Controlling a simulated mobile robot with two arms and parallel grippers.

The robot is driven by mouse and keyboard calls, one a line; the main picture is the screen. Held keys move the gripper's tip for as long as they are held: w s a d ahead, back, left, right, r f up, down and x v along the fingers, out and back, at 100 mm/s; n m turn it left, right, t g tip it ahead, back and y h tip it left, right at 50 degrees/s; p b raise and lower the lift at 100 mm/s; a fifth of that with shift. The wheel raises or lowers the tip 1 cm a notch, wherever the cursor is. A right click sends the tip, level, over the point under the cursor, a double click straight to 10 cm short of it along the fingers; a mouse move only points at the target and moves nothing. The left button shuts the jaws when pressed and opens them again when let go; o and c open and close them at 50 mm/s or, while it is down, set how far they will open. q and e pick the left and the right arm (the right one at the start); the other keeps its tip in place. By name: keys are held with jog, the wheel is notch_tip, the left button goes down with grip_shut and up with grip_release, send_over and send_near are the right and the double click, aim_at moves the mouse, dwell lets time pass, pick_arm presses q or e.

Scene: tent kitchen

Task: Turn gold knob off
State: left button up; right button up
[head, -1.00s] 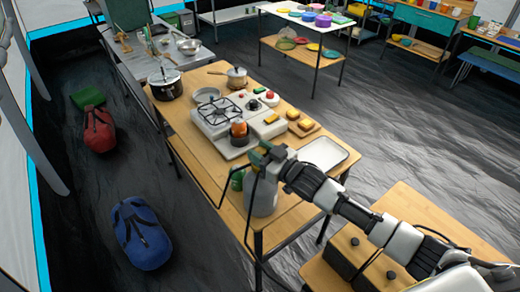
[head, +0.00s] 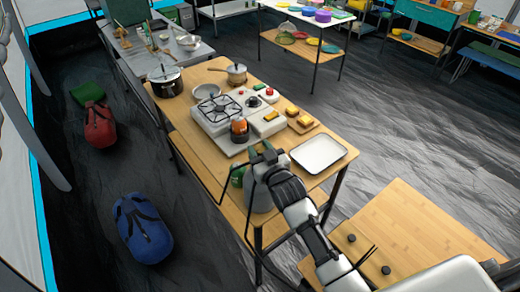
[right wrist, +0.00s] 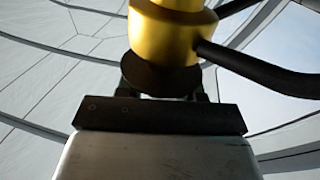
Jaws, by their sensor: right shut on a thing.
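The gold knob (right wrist: 172,35) fills the upper middle of the right wrist view, with a black hose (right wrist: 260,75) leaving it to the right. A dark round disc shows at its lower end. My right gripper (right wrist: 165,92) is shut on the gold knob; its fingertips are partly hidden behind the disc. In the head view my right gripper (head: 265,157) is at the top of a grey gas cylinder (head: 258,196) at the near end of the wooden table. The knob is too hidden to make out there. My left gripper is not in view.
Another wooden table (head: 420,222) stands at lower right. Bags lie on the floor at left.

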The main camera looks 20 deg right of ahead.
jog(key=o, duration=0.9)
jog(key=s+b, duration=0.1)
jog(key=s, duration=0.2)
jog(key=s+d, duration=0.1)
jog(key=s, duration=0.3)
jog(key=s+b, duration=0.1)
jog(key=s, duration=0.2)
jog(key=shift+s+d+b, duration=0.25)
jog(key=shift+s+b, duration=0.05)
jog(key=shift+s, duration=0.05)
